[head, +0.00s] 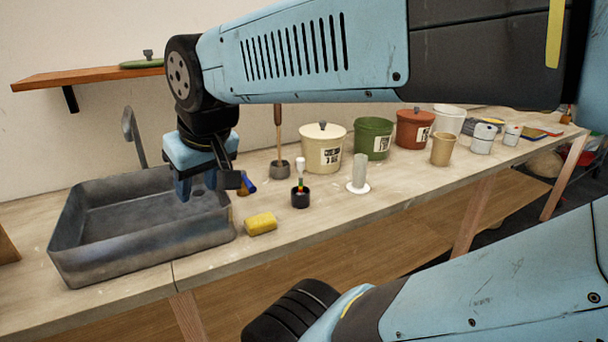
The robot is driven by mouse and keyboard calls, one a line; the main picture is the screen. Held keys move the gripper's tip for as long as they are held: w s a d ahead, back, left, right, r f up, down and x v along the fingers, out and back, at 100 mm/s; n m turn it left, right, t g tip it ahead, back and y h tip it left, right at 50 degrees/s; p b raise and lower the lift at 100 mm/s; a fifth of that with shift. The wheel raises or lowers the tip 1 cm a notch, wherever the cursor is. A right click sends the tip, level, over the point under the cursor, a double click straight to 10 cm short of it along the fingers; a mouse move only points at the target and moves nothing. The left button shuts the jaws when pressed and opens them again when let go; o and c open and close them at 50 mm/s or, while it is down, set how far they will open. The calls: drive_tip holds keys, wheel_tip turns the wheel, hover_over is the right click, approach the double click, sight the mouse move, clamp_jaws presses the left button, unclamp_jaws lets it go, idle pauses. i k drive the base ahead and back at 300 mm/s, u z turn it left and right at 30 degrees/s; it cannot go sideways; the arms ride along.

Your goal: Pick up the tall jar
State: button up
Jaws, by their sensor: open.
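My gripper (197,187) is open and points down over the right part of the grey metal sink (80,262), with nothing seen between its fingers. No single thing is plainly the tall jar. The candidates stand on the bench to the right of my gripper, apart from it. They are a lidded cream jar (322,153) with a dark label, a green jar (374,140), a lidded reddish-brown jar (414,130), and a slim white upright cylinder on a round base (359,174).
A yellow sponge-like block (260,223) lies by the sink's right edge. A small black pot (300,198) and a dark cup with a tall stick (279,168) stand near it. A tan cup (442,150) and white containers stand farther right. The sink tap (131,130) rises behind the basin.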

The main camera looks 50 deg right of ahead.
sight(358, 185)
drive_tip(key=u, duration=0.55)
drive_tip(key=k, duration=1.8)
drive_tip(key=z, duration=1.85)
drive_tip(key=i, duration=1)
drive_tip(key=u, duration=0.1)
